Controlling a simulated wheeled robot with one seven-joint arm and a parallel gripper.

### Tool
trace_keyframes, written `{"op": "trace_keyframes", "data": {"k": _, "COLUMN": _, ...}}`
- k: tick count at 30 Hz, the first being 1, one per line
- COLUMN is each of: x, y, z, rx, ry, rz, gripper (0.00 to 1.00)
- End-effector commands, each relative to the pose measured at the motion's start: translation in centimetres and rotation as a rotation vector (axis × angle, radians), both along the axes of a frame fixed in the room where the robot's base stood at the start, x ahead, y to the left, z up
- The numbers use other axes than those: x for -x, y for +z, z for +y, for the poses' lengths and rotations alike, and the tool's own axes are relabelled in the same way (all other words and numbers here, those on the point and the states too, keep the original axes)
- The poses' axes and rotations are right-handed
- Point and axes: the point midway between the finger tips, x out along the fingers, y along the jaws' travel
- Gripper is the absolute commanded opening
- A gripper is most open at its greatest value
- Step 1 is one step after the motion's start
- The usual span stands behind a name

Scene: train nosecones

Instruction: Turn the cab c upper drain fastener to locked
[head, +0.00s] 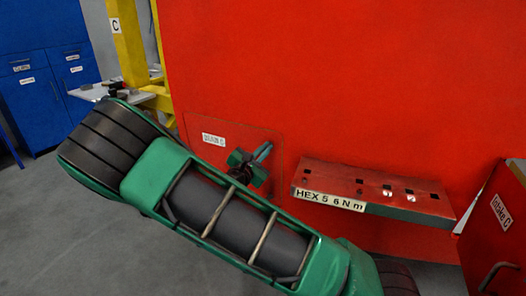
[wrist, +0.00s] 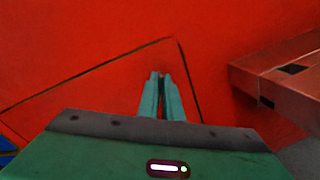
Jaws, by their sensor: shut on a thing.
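The red drain panel (head: 200,160), outlined by a thin seam and carrying a small white label (head: 213,139) that reads roughly "drain C", is set in the red cab wall. My gripper (head: 264,150) reaches the panel near its upper right corner. In the wrist view my gripper (wrist: 161,77) has its two teal fingers almost together, with the tips at the panel (wrist: 110,90) just inside the seam's corner. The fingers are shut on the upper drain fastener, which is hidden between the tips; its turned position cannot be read.
A red ledge (head: 430,205) labelled "HEX 5 6 N m" juts from the wall to the right; it also shows in the wrist view (wrist: 285,75). An "Intake C" panel (head: 497,225) stands at far right. A yellow post (head: 128,45), small table (head: 85,92) and blue cabinets (head: 40,100) are left.

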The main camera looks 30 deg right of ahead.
Motion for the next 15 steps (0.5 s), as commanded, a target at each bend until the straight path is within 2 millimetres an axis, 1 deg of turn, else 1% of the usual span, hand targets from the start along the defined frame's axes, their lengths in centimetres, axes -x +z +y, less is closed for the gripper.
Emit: {"op": "trace_keyframes", "data": {"k": 15, "x": -0.03, "y": -0.19, "z": 0.08, "rx": -0.297, "ry": 0.006, "rz": -0.391, "gripper": 0.0}}
